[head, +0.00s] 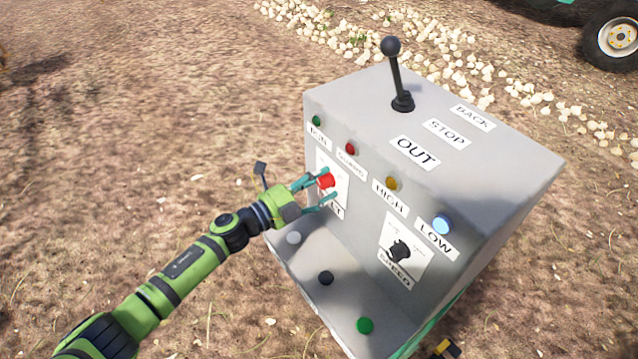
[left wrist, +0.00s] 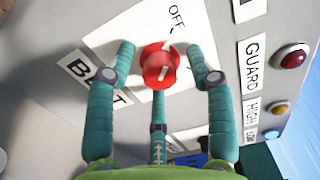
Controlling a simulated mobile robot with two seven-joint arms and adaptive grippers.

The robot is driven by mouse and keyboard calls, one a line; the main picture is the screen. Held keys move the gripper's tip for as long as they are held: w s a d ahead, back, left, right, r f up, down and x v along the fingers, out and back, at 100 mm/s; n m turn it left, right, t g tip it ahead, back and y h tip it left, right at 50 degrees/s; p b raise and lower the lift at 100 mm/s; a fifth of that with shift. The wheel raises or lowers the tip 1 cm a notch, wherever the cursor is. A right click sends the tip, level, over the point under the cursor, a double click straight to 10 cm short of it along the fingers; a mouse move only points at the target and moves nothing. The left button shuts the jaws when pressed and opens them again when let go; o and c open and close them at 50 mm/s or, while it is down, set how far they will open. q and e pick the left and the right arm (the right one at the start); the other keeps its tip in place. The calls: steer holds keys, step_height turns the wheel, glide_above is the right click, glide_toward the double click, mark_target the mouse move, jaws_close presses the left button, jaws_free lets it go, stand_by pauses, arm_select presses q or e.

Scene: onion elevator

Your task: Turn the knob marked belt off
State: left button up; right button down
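The red belt knob (head: 326,181) sits on a white plate on the front of the grey control box (head: 340,100). In the left wrist view the knob (left wrist: 160,66) has a short white mark, with the word OFF (left wrist: 177,16) above it and a partly covered BELT label (left wrist: 92,77) at lower left. My left gripper (head: 318,190) is open, its teal fingers spread around the knob. In the left wrist view, small gaps show between the two side fingertips and the knob; the third finger is below it.
A black speed knob (head: 399,250) is at the lower right of the panel. A black lever (head: 396,75) stands on top. Lamps line the panel's upper edge, and a green button (head: 365,325) is on the lower ledge. Onions (head: 350,40) lie on the ground behind.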

arm_select(q)
steer(key=v, duration=1.2)
steer(key=w+a+f+n+t+y+b, duration=0.1)
steer(key=a+f+n+y, duration=0.2)
steer(key=f+n, duration=0.3)
steer(key=w+a+f+n+t+y, duration=0.1)
steer(key=a+f+n+t+y, duration=0.2)
steer(key=f, duration=0.6)
steer(key=s+a+f+n+g+y, duration=0.2)
steer(key=s+a+f+n+y, duration=0.15)
steer(key=f, duration=0.45)
steer(key=s+a+f+n+g+y, duration=0.2)
steer(key=s+a+f+n, duration=0.25)
steer(key=f, duration=0.35)
steer(key=s+a+f+n+g+y+b, duration=0.15)
steer(key=s+f+n+g, duration=0.25)
steer(key=s+f, duration=1)
steer(key=s+d+f+n+g, duration=0.1)
steer(key=s+f+n+g, duration=0.1)
steer(key=s, duration=0.9)
steer(key=s+d+f+n+g+y, duration=0.1)
steer(key=s+f+n+g, duration=0.2)
steer(key=s, duration=0.9)
steer(key=shift+d+f+g+y, duration=0.3)
steer(key=shift+d+f, duration=0.1)
steer(key=shift+f, duration=0.3)
